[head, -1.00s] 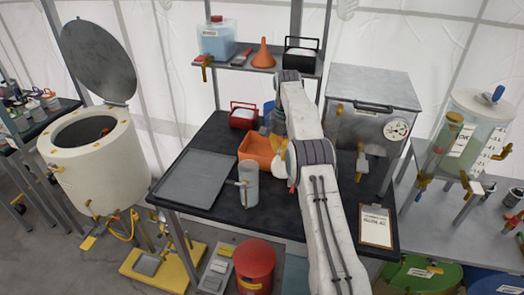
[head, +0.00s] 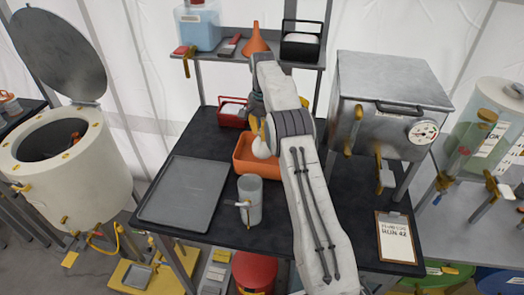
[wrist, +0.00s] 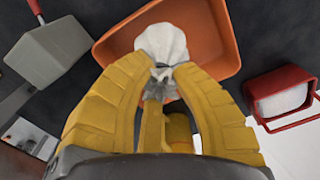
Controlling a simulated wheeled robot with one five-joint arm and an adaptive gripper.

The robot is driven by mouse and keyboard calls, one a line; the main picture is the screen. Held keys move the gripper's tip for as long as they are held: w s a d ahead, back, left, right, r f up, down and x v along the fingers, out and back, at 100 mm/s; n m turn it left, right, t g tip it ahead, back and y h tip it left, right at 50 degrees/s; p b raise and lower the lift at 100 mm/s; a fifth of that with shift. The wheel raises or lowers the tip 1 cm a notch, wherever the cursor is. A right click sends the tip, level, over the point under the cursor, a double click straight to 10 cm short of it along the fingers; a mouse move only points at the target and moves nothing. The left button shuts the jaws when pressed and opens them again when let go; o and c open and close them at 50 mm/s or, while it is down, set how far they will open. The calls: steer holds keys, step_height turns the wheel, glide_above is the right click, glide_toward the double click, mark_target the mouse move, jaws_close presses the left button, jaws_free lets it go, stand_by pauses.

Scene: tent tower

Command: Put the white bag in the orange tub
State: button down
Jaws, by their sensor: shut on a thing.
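The white bag (wrist: 162,40) is pinched between the yellow fingers of my gripper (wrist: 163,70) in the wrist view. It hangs over the orange tub (wrist: 222,50), inside the tub's outline in that view. In the head view, the orange tub (head: 243,160) stands on the black table. The white bag (head: 261,149) shows at the tub's right part, partly behind my arm, with my gripper (head: 260,132) just above it. I cannot tell whether the bag touches the tub's floor. My arm hides the tub's right side in the head view.
A red caddy (head: 230,121) is behind the tub. A metal cabinet with a gauge (head: 390,85) and a clipboard (head: 396,238) are on the right.

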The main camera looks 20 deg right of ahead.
mark_target(263, 146)
steer(key=shift+f, duration=3.05)
steer(key=shift+f, duration=0.15)
steer(key=c, duration=1.1)
jaws_free()
